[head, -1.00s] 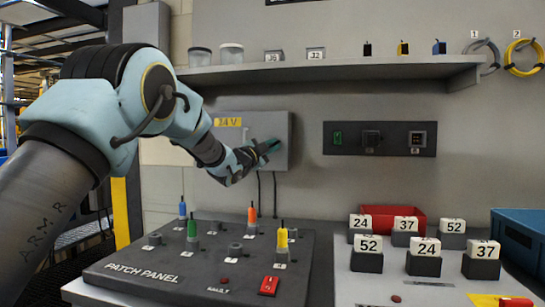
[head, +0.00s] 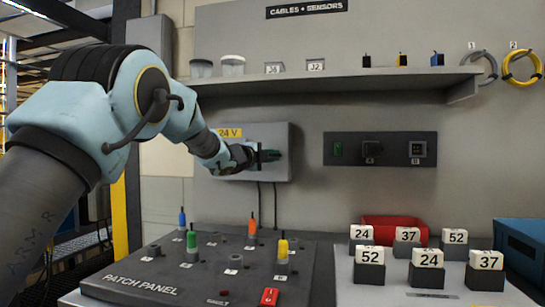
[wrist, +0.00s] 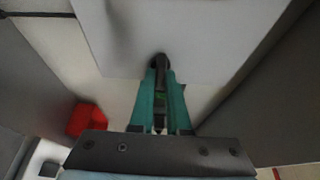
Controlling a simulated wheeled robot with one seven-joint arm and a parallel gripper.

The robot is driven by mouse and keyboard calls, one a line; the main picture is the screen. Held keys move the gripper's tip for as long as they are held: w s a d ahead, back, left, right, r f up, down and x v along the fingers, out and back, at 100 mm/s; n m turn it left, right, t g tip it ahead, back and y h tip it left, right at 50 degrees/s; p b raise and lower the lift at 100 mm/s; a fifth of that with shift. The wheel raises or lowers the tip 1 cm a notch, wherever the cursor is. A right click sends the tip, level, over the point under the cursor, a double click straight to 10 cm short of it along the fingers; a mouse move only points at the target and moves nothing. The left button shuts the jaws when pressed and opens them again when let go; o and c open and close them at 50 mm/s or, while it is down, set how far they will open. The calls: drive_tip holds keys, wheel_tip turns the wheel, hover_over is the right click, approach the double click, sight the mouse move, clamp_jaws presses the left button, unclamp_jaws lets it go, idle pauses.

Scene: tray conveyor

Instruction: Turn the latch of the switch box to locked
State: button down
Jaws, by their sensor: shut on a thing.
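The switch box (head: 283,138) is a grey box on the wall below the shelf, with a yellow 24 V label (head: 230,133). Its pale front also shows in the wrist view (wrist: 200,35). My gripper (head: 270,155) is at the front of the box. In the wrist view, its green fingers (wrist: 160,70) are closed together on a small dark latch (wrist: 159,59) at the box face. The fingers hide most of the latch, so I cannot tell which way it is turned.
A shelf (head: 350,78) with small items runs above the box. A dark socket panel (head: 350,149) is on the wall to the right. Below are the patch panel (head: 150,278) with upright coloured plugs, several numbered blocks and a red bin (head: 395,222).

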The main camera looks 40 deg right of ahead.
idle(0.4)
drive_tip(key=c, duration=0.9)
unclamp_jaws()
drive_tip(key=a+b, duration=0.1)
drive_tip(key=a, duration=0.2)
drive_tip(key=s+a+b, duration=0.1)
drive_tip(key=a, duration=0.3)
drive_tip(key=s+a+b, duration=0.1)
drive_tip(key=a, duration=0.2)
drive_tip(key=shift+a, duration=0.3)
drive_tip(key=shift+w, duration=0.1)
